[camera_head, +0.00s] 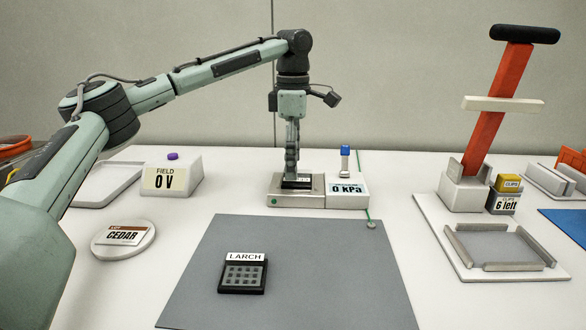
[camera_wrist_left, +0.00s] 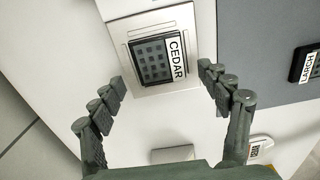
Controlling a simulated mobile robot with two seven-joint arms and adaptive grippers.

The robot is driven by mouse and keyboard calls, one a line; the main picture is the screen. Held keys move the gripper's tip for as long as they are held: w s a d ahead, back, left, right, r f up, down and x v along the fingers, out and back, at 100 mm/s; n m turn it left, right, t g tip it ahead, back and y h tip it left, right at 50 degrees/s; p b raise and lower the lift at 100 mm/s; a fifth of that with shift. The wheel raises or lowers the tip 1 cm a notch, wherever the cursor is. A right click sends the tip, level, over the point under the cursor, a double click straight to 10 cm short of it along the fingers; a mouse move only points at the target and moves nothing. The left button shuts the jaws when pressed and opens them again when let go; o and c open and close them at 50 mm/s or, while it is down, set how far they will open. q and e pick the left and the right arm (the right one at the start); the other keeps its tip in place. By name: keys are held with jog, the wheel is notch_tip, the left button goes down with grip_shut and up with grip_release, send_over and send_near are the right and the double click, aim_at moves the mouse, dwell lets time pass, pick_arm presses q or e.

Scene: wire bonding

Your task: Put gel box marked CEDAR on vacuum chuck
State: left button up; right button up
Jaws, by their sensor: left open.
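The gel box marked CEDAR (camera_wrist_left: 154,60) is black with a grid of grey cells and a white label. It sits on the plate of the vacuum chuck (camera_head: 297,201), and in the head view only part of the box (camera_head: 297,182) shows under my gripper. My left gripper (camera_head: 292,172) points straight down over the chuck. In the left wrist view its fingers are spread wide, one on each side of the box and apart from it. The chuck's display (camera_head: 347,189) reads 0 kPa. My right gripper is not in view.
A gel box marked LARCH (camera_head: 243,273) lies on the grey mat (camera_head: 330,270). A round CEDAR lot sign (camera_head: 123,240), a FIELD 0 V block (camera_head: 172,178) and a white tray (camera_head: 105,184) are at left. A red-levered press (camera_head: 495,110) and clip box (camera_head: 503,201) stand at right.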

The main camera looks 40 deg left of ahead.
pick_arm(q)
notch_tip(320, 180, up, 10)
jog(key=p, duration=0.1)
jog(key=shift+p, duration=0.4)
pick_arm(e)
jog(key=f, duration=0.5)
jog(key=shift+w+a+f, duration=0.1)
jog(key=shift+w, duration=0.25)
pick_arm(q)
jog(key=shift+s, duration=0.1)
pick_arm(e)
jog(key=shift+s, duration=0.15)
